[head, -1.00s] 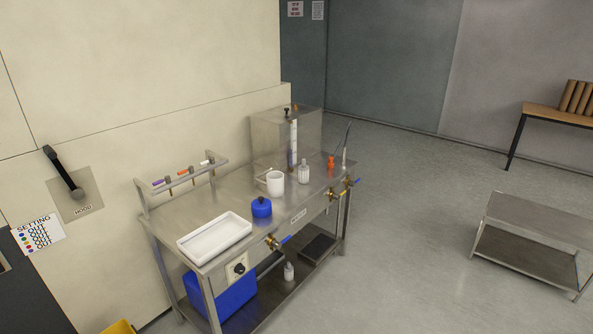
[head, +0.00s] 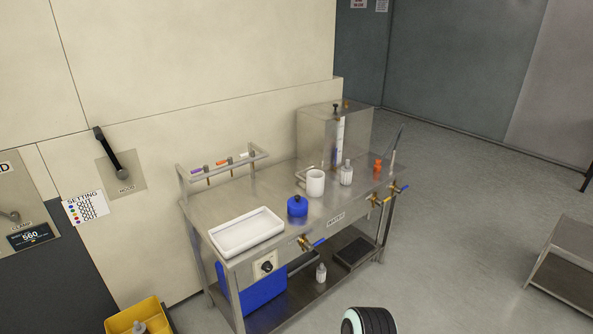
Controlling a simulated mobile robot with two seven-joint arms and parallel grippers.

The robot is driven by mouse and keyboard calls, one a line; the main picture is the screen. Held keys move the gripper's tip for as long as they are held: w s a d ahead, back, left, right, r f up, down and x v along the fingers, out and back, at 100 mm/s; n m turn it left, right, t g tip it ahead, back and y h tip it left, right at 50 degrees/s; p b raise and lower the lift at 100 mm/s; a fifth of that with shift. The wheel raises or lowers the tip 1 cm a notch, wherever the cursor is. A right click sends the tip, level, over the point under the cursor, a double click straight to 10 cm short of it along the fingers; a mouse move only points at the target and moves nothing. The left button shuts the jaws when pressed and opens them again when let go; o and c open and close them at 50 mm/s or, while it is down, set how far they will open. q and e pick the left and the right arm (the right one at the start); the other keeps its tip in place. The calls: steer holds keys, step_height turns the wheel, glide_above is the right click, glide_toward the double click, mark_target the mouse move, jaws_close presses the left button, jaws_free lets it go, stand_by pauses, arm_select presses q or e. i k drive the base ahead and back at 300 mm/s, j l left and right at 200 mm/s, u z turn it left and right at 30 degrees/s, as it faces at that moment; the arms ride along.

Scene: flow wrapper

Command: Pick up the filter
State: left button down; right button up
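I cannot tell which thing is the filter; nothing in the head view is clearly marked as one. On the steel bench (head: 265,203) stand a blue lidded pot (head: 297,207), a white mug (head: 316,184), a small clear-white bottle (head: 347,174) and an orange item (head: 378,167).
A white tray (head: 276,236) lies at the bench's left end. A blue box (head: 262,292) is on the lower shelf. A yellow bin (head: 118,324) stands at bottom left. Floor to the right is clear up to a low steel table (head: 572,250).

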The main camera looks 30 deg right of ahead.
mark_target(347, 170)
steer(key=i+l+u, duration=0.1)
steer(key=l+u, duration=0.65)
steer(key=l, duration=0.25)
steer(key=l+u, duration=0.2)
steer(key=l, duration=0.35)
steer(key=l+u, duration=0.25)
steer(key=l, duration=0.25)
steer(key=k+l, duration=0.1)
steer(key=l, duration=0.35)
steer(key=l+u, duration=0.1)
steer(key=l, duration=0.35)
steer(key=k+l, duration=0.15)
steer(key=l, duration=0.25)
steer(key=k+l, duration=0.1)
steer(key=l, duration=0.35)
steer(key=k+l+u, duration=0.1)
steer(key=l, duration=0.35)
